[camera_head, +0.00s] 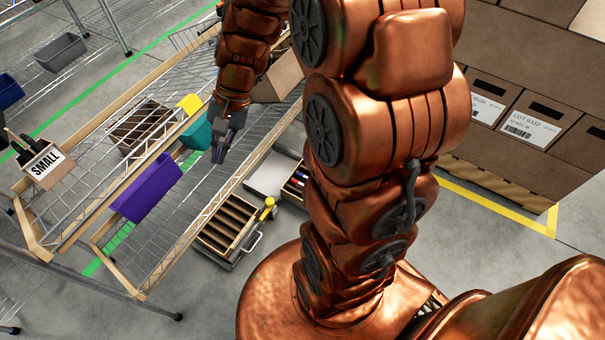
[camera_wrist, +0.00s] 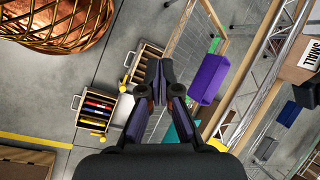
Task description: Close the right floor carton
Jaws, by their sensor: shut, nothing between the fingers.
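My gripper (camera_head: 221,152) is shut and empty, pointing down over the wire shelving in the head view. Its two dark fingers (camera_wrist: 160,76) meet in the middle of the wrist view. A brown carton (camera_head: 281,80) shows partly behind my arm in the head view. My arm hides much of it, and I cannot tell if it stands on the floor or whether its flaps are open. My gripper is apart from it, nearer the camera. No carton that I can surely call the right floor carton shows in either view.
Wire shelving holds a purple bin (camera_head: 147,187), a teal bin (camera_head: 196,133) and a carton marked SMALL (camera_head: 48,167). A slotted wooden tray (camera_head: 228,222) and a toolbox (camera_head: 296,184) lie beyond its edge. Stacked cartons (camera_head: 530,120) stand at right. Floor shows around them.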

